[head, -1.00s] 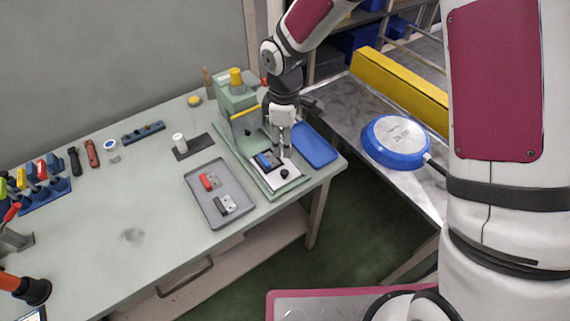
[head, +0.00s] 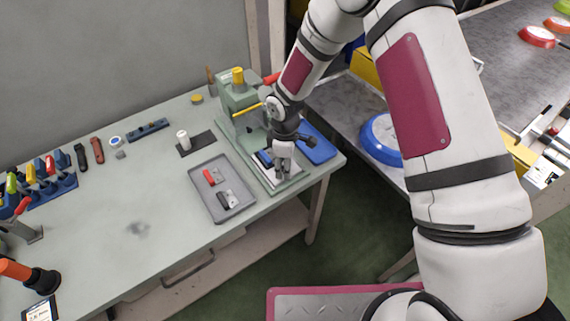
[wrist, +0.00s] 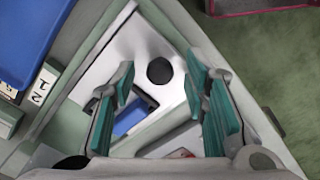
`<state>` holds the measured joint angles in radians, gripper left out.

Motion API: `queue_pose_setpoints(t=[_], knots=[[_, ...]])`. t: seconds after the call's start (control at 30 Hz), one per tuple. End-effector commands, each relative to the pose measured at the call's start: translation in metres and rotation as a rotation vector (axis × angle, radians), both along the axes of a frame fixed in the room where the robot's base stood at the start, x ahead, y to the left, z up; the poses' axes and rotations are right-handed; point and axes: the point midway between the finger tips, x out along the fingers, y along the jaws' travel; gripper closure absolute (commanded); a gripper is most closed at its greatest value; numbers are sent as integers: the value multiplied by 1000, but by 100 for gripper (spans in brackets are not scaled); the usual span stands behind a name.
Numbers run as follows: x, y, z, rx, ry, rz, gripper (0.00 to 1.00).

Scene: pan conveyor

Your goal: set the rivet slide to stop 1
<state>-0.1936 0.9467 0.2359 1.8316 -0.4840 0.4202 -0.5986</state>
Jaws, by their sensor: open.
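The green rivet press (head: 238,103) stands at the right end of the bench. Its pale slide plate (head: 259,171) lies on the green base and also shows in the wrist view (wrist: 98,75). A round black knob (wrist: 159,70) stands on the plate. A blue and black part (head: 264,158) sits on the plate too, partly behind the left finger in the wrist view (wrist: 130,118). My gripper (head: 281,172) is open, low over the plate's front end. In the wrist view its teal-padded fingers (wrist: 162,88) stand to either side of the knob, with gaps; contact is not visible.
Labels marked 1 and 2 (wrist: 42,84) lie along the base. A blue tray (head: 318,148) is close beside the press. Pans rest on the metal conveyor (head: 480,60) at right.

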Motion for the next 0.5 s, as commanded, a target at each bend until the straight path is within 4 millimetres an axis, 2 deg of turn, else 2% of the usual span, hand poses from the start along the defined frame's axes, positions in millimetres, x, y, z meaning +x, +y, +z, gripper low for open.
queue_pose_setpoints(t=[0.1,0.2,0.3,0.5], knots=[[0,0,0,0,0,0,59],[0,0,0,0,0,0,82],[0,0,0,0,0,0,100],[1,1,0,0,0,0,100]])
